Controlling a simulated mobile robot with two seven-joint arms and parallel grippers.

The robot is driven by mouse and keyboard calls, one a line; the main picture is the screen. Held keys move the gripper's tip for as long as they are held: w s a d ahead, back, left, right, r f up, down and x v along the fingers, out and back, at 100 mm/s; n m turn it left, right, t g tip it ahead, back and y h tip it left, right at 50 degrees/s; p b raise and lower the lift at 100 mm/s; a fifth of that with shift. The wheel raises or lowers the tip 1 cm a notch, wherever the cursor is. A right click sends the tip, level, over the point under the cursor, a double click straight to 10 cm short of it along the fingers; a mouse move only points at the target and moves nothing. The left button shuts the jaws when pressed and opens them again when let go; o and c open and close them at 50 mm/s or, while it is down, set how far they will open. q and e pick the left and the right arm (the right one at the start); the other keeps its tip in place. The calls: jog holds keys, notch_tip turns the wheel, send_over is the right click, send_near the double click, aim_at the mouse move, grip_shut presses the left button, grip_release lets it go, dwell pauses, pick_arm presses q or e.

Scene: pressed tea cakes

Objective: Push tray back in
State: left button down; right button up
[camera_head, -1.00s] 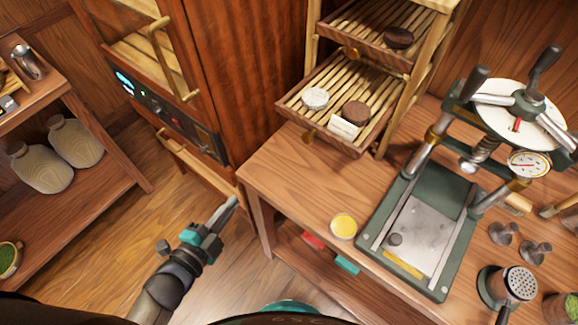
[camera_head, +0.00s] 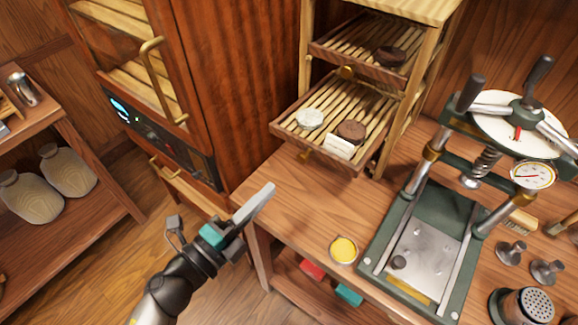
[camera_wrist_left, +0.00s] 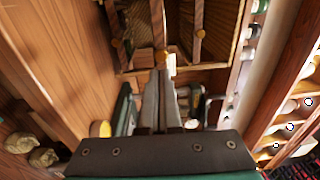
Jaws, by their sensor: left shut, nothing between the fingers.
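The lower slatted wooden tray (camera_head: 352,102) sticks out from the wooden rack (camera_head: 447,68) over the bench. In the left wrist view the closed fingers (camera_wrist_left: 160,78) point toward a brass knob (camera_wrist_left: 162,57); contact cannot be told. My right gripper is not in view.
An upper tray (camera_head: 365,28) with a dark cake also juts from the rack. A green press (camera_head: 421,235) stands right on the bench, with a yellow-filled tin (camera_head: 343,250) beside it. A tall wooden cabinet (camera_head: 230,85) stands left of the rack.

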aim_at(329, 127)
pick_arm(q)
jog(key=x, duration=0.7)
jog(key=shift+w+d+p, duration=0.1)
jog(key=shift+w+p, duration=0.1)
jog(key=shift+p, duration=0.2)
jog(key=shift+w+d, duration=0.2)
jog(key=shift+w, duration=0.1)
jog(key=x, duration=0.4)
jog(key=b+x, duration=0.1)
jog(key=x, duration=0.3)
jog(key=f+b+x, duration=0.1)
jog(key=x, duration=0.4)
jog(key=shift+w+a, duration=0.3)
jog(key=shift+w+d, duration=0.2)
jog(key=shift+w, duration=0.05)
jog(key=shift+r, duration=0.35)
